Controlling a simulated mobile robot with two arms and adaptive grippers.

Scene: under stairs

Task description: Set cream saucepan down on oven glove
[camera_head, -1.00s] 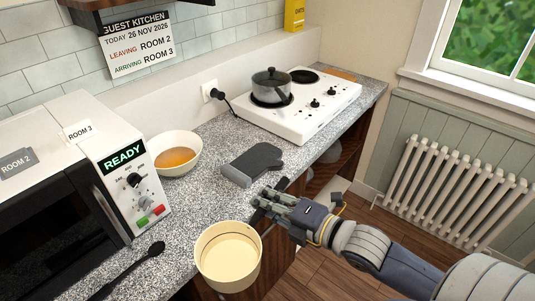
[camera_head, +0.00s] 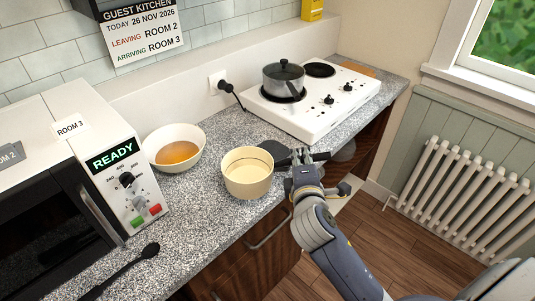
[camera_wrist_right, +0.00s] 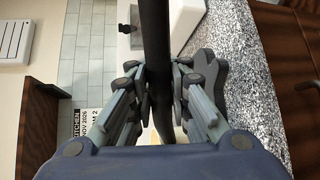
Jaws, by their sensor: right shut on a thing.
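The cream saucepan (camera_head: 247,174) is upright over the counter, in front of the dark grey oven glove (camera_head: 274,149), and hides most of it. I cannot tell whether the pan touches the glove. My right gripper (camera_head: 304,158) is shut on the saucepan's black handle, which sticks out to the right. In the right wrist view the handle (camera_wrist_right: 155,60) runs between the fingers of the gripper (camera_wrist_right: 163,95), and part of the grey glove (camera_wrist_right: 209,68) shows beside them on the speckled counter. My left gripper is not in view.
A white bowl of orange-brown liquid (camera_head: 173,138) stands left of the saucepan. The white hob (camera_head: 318,116) with a steel pot (camera_head: 283,76) is behind. A microwave (camera_head: 60,200) and a black spoon (camera_head: 125,268) are at the left.

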